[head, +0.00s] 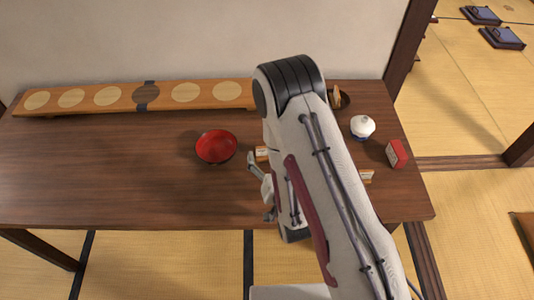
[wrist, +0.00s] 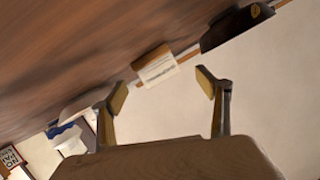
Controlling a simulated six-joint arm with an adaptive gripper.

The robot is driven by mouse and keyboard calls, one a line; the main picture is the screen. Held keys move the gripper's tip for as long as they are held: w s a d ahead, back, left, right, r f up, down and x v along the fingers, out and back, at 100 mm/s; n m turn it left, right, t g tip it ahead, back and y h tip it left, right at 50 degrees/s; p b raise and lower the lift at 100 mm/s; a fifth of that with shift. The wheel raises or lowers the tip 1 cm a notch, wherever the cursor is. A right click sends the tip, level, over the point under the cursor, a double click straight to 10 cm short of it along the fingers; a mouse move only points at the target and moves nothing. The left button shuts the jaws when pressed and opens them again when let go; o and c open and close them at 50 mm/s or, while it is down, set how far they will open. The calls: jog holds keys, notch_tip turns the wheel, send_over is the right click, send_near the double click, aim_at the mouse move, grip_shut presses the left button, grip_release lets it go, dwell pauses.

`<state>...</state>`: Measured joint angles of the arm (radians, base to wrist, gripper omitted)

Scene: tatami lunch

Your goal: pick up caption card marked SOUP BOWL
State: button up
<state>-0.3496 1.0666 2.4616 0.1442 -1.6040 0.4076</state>
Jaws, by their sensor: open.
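A small caption card (wrist: 156,66) in a wooden holder stands ahead of my gripper (wrist: 163,90) in the wrist view, roughly between the two fingertips and apart from them. Its print is too small to read. My gripper is open and empty. In the head view my gripper (head: 261,188) is low over the front part of the table, with a card (head: 262,153) just behind it, partly hidden by my arm. Another card (head: 367,176) stands to the right of my arm; its marking is also unreadable.
A red bowl (head: 216,147) stands left of my gripper. A white lidded pot (head: 362,127), a red box (head: 397,153) and a dark bowl (head: 344,99) are at the right. A long wooden board (head: 215,92) lies along the back. The table's left front is clear.

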jog(key=shift+w, duration=0.2)
jog(key=shift+d+x, duration=0.15)
jog(key=shift+x, duration=0.6)
jog(key=shift+d+x, duration=0.1)
jog(key=shift+x, duration=1.7)
jog(key=c, duration=1.1)
